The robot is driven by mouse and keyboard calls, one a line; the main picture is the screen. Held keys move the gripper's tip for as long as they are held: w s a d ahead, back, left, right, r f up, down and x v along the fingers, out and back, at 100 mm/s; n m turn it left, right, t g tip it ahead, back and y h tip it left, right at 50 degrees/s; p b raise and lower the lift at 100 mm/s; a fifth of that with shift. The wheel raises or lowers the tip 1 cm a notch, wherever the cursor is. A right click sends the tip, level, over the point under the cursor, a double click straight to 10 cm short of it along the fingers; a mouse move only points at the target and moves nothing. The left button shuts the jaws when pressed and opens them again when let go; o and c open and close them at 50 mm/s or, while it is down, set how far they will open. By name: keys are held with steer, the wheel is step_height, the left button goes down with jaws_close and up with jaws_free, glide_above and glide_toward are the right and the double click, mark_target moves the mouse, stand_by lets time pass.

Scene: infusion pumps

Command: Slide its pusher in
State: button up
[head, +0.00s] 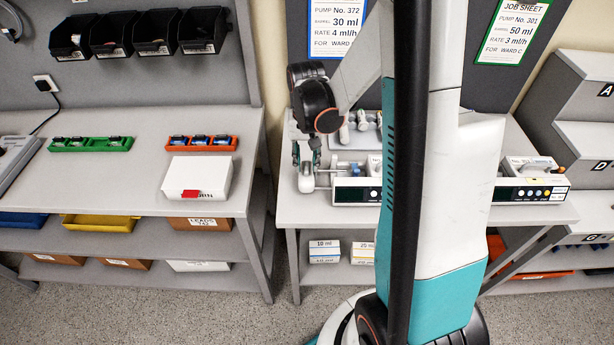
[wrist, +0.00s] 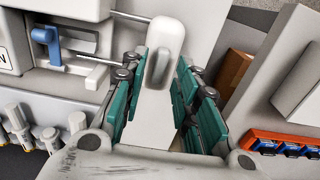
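The pump (head: 348,195) stands on the bench, partly hidden in the head view behind my arm column. Its pusher is a white rounded block (wrist: 165,48) on metal rods (wrist: 88,57), which run left to the pump body in the wrist view. The pusher block (head: 306,183) stands out left of the pump in the head view. A blue lever (wrist: 47,42) is on the pump. My gripper (wrist: 163,75) has its teal-padded fingers apart, one on each side of the pusher block. I cannot tell whether either pad touches it. In the head view my gripper (head: 306,160) is just above the block.
White syringes (wrist: 45,135) stand in a row behind the pump. A second pump (head: 530,190) is on the right of the bench (head: 300,212). The left bench holds a white box (head: 190,180), a green tray (head: 90,144) and an orange tray (head: 202,143). A gap separates the benches.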

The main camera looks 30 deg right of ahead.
steer(key=shift+f, duration=0.5)
steer(key=shift+f+b, duration=0.3)
steer(key=shift+b, duration=0.25)
stand_by(0.4)
steer(key=c, duration=0.6)
steer(key=shift+d, duration=0.1)
